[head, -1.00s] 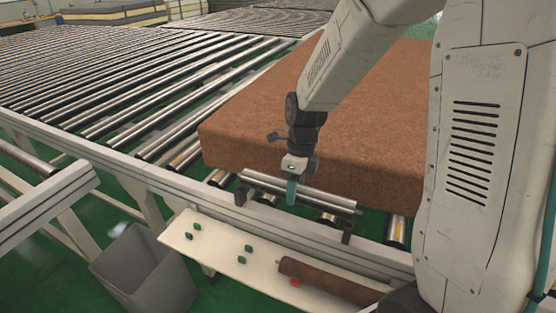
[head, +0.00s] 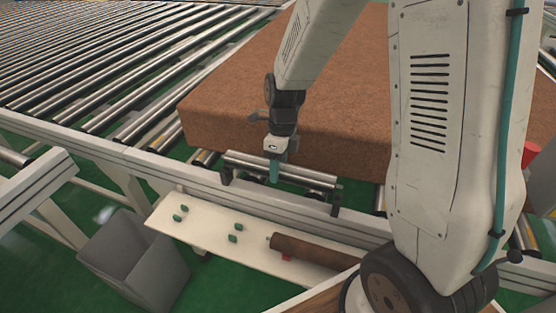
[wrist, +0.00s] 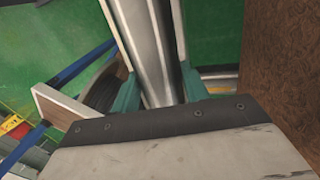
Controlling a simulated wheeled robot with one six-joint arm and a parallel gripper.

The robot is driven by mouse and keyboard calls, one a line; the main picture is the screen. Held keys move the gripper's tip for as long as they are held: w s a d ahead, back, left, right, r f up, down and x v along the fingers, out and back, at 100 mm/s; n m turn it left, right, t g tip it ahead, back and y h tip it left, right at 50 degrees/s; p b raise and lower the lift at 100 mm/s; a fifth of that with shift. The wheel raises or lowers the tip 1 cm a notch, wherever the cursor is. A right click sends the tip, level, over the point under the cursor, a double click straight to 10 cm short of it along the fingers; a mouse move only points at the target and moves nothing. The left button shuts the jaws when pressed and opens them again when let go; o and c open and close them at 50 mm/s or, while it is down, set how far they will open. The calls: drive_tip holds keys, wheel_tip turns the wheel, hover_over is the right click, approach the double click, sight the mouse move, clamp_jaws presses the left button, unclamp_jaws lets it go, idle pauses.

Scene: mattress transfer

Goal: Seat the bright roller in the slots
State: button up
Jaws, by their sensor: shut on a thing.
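The bright roller (head: 310,176) is a shiny metal cylinder lying lengthwise along the conveyor's near rail. My gripper (head: 273,173) has teal fingers and is shut on it, left of its middle. In the wrist view, the roller (wrist: 145,40) runs between the two teal fingers (wrist: 160,92). The dark slot brackets stand on the rail, one at the left end (head: 226,176) and one at the right end (head: 336,198). The roller's ends are at or just above them; I cannot tell whether they sit down in the slots.
A brown roller (head: 310,251) lies on a pale shelf (head: 205,240) with several green pegs, below the rail. A large brown mattress block (head: 250,105) rests on the conveyor just behind the roller. A grey bin (head: 135,262) stands at the lower left.

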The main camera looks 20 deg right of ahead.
drive_tip(key=shift+f, duration=1.35)
drive_tip(key=shift+f, duration=1.5)
idle(0.4)
drive_tip(key=o, duration=1.5)
drive_tip(key=r, duration=0.5)
drive_tip(key=w+d+r, duration=0.1)
drive_tip(key=r, duration=0.1)
drive_tip(key=shift+r, duration=0.3)
